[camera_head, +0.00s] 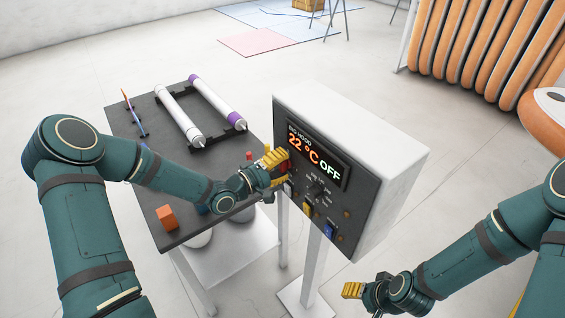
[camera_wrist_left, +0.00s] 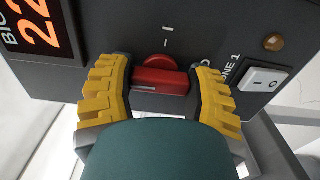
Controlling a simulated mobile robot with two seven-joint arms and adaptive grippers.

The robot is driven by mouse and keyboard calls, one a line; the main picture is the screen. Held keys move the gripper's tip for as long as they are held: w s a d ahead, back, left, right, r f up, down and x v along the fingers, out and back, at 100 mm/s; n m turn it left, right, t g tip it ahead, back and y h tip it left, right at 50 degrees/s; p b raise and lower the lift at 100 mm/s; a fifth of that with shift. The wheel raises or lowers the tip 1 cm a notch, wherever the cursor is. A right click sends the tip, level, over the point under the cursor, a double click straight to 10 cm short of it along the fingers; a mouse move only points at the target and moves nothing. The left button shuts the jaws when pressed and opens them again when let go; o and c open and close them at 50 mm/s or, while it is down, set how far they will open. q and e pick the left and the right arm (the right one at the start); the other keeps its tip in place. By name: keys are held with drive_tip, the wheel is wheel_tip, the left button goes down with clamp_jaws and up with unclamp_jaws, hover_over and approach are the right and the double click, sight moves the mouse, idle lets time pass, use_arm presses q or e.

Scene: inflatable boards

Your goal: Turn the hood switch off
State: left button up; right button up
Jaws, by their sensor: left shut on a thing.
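The hood control box (camera_head: 365,150) has a dark front panel and a display (camera_head: 315,158) reading "BIG HOOD 22 °C OFF". In the head view the gripper mostly hides the switch. My right gripper (camera_head: 354,290) is low at the bottom, away from the panel; its finger opening is unclear.
A white rocker switch (camera_wrist_left: 262,80) sits beside the red one. The panel also has a black dial (camera_head: 319,189), a yellow switch (camera_head: 307,210) and a blue switch (camera_head: 329,230). A dark table (camera_head: 160,192) with rolls (camera_head: 215,103) and an orange cube (camera_head: 166,217) stands left.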

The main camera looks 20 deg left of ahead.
idle(0.4)
use_arm(q)
drive_tip(key=o, duration=1.2)
drive_tip(key=v, duration=1.2)
drive_tip(key=s+d+f+m+g+y+b, duration=0.1)
drive_tip(key=d+f+m+g+y+b, duration=0.15)
drive_tip(key=d+f, duration=0.45)
drive_tip(key=s+d+f+m+g+y+b, duration=0.1)
drive_tip(key=s+d+f+g+y+b, duration=0.2)
drive_tip(key=f, duration=0.8)
drive_tip(key=s+d+f+m+g, duration=0.1)
drive_tip(key=s+f+g, duration=0.1)
drive_tip(key=s+f, duration=0.1)
drive_tip(key=s+d+f+m+g+y+b, duration=0.1)
drive_tip(key=s+f+m+g, duration=0.1)
drive_tip(key=s, duration=0.1)
drive_tip(key=s+d+f+m+g, duration=0.1)
drive_tip(key=s+f+m+g, duration=0.1)
drive_tip(key=s+f, duration=0.1)
drive_tip(key=shift+s+d+f+g+y+b, duration=0.3)
drive_tip(key=shift+s+d+g+y+b, duration=0.05)
drive_tip(key=shift+s, duration=0.2)
